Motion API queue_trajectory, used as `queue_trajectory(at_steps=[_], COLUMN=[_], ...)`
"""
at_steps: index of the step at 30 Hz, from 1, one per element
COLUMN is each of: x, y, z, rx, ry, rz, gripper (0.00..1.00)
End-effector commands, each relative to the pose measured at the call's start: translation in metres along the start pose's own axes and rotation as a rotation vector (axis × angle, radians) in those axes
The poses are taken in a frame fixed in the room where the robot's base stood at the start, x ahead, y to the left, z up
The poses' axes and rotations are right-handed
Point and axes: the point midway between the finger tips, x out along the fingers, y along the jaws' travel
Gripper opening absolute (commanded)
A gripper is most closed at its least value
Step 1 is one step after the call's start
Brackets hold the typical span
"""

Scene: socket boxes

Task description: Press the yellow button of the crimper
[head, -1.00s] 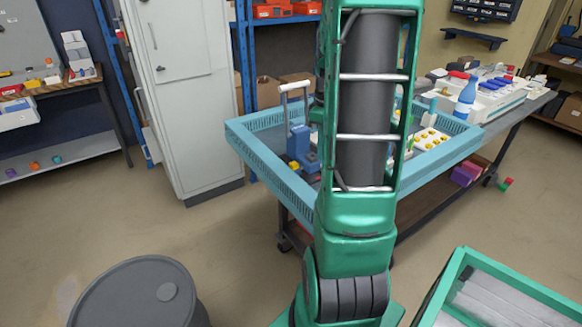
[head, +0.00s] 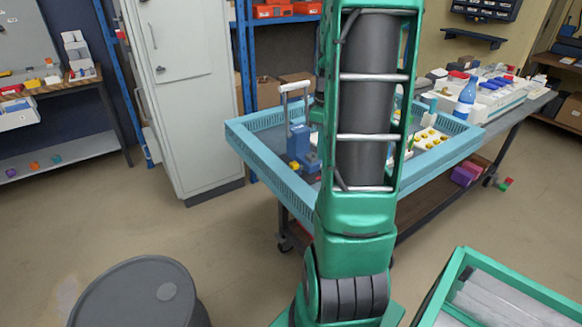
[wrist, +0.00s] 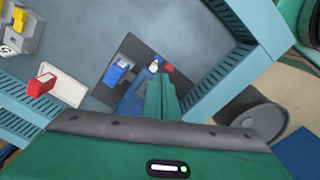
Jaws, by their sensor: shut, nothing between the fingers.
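The crimper (head: 302,145) is a blue device with a tall light handle, standing at the left inside the light-blue tray in the head view. Its yellow button (head: 294,165) shows low on its front side. In the wrist view, blue parts on a dark plate (wrist: 97,91) lie below and beside my gripper (wrist: 161,78); I take them for the crimper. The yellow button cannot be made out there. My gripper's green fingers are shut and empty, pointing down over that plate. My arm hides the gripper in the head view.
The light-blue tray (head: 265,168) has raised walls, which also show near my gripper in the wrist view (wrist: 215,78). A red block (wrist: 41,85) and white box lie left. A white box with yellow parts (head: 430,138) and a blue bottle (head: 466,98) stand right.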

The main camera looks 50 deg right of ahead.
Motion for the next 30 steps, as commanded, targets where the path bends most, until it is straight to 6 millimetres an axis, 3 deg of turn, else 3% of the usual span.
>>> queue_trajectory(at_steps=[25,30], x=[0.000,-0.010], y=[-0.001,-0.021], z=[0.000,-0.002], rx=[0.001,0.056], ry=[0.000,-0.002], rz=[0.000,0.004], gripper=[0.00,0.00])
